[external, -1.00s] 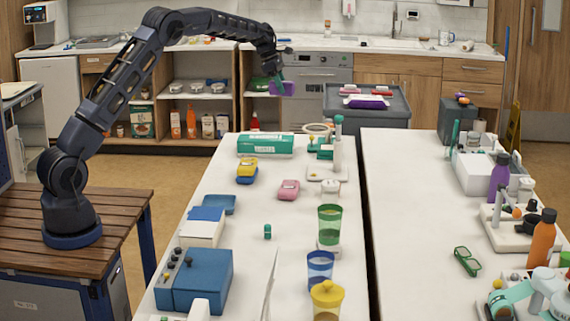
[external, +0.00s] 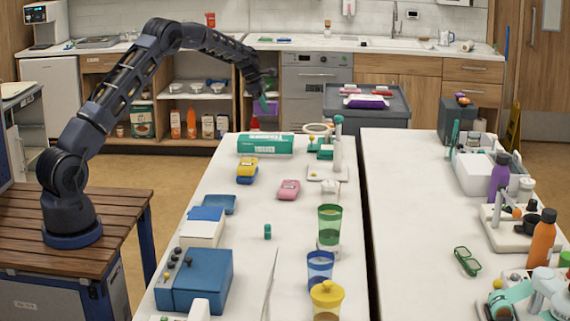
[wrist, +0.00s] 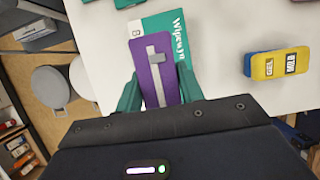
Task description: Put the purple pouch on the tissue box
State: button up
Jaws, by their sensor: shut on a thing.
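The purple pouch (wrist: 155,72), with a pale strip and a grey tab, is between the green fingers of my gripper (wrist: 158,90) in the wrist view. My gripper is shut on it. In the external view the pouch (external: 266,108) hangs from my gripper (external: 264,98) in the air, above and behind the tissue box in the picture. The tissue box (external: 265,144) is a teal and white carton lying at the far end of the left white table. In the wrist view the pouch partly covers the tissue box (wrist: 178,32).
A yellow-and-blue block (external: 247,170) and a pink case (external: 288,189) lie on the white table (external: 240,260) nearer the camera. A ring (external: 318,128) and a stand (external: 338,148) are right of the tissue box. A grey cart (external: 393,104) stands behind.

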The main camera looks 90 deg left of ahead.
aim_at(255, 101)
notch_tip(255, 101, down, 9)
jog(key=shift+f, duration=0.1)
dwell(0.4)
jog(key=shift+f, duration=0.1)
jog(key=o, duration=1)
jog(key=v, duration=1.2)
jog(key=shift+s, duration=0.1)
